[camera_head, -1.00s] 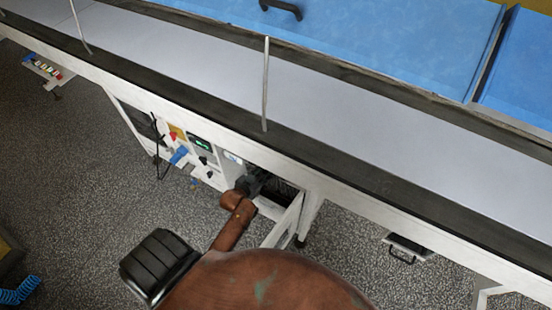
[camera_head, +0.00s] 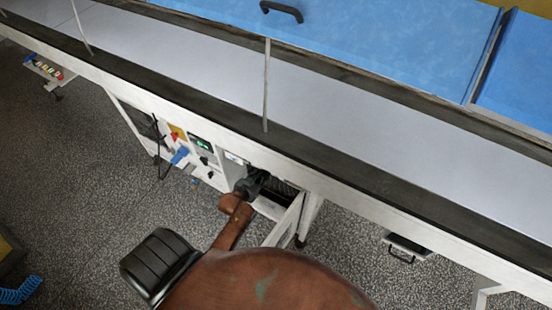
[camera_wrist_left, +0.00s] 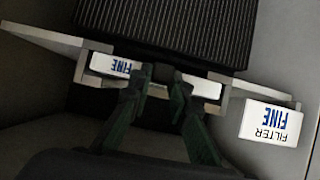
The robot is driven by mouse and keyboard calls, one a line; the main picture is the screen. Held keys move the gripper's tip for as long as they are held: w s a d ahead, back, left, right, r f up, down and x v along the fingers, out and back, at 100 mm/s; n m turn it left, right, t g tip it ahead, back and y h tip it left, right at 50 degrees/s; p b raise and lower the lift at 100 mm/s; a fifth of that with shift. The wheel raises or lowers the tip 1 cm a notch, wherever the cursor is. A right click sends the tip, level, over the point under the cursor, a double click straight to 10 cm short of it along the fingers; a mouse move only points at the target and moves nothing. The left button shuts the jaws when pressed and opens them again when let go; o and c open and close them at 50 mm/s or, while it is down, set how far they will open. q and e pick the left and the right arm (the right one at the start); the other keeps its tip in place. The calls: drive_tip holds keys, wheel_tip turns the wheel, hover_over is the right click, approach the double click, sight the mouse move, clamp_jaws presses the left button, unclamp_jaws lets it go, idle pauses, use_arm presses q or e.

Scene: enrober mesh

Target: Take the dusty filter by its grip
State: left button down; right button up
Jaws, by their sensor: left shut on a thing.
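The filter (camera_wrist_left: 165,32) is a dark, finely ribbed block at the top of the left wrist view. Its white front strip (camera_wrist_left: 112,66) reads FINE and is partly hidden by my fingers. My left gripper (camera_wrist_left: 159,86) is shut on the grip at the middle of this front. In the head view my left gripper (camera_head: 251,184) reaches into the open bay under the machine, where a little dark ribbing (camera_head: 283,190) shows. Dust cannot be made out. My right gripper is in neither view.
An open white door (camera_head: 284,222) stands close right of my arm. A control panel (camera_head: 203,147) is left of the bay. The conveyor (camera_head: 330,98) runs above.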

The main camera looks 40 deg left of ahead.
use_arm(q)
drive_tip(key=s+d+p, duration=0.2)
drive_tip(key=s+p, duration=0.6)
drive_tip(key=s, duration=1.2)
drive_tip(key=shift+s+r, duration=0.2)
drive_tip(key=shift+r, duration=0.05)
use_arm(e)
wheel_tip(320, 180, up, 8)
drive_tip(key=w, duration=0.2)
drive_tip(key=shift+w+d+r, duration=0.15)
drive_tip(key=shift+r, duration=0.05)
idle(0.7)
use_arm(q)
drive_tip(key=shift+d, duration=0.15)
idle(0.4)
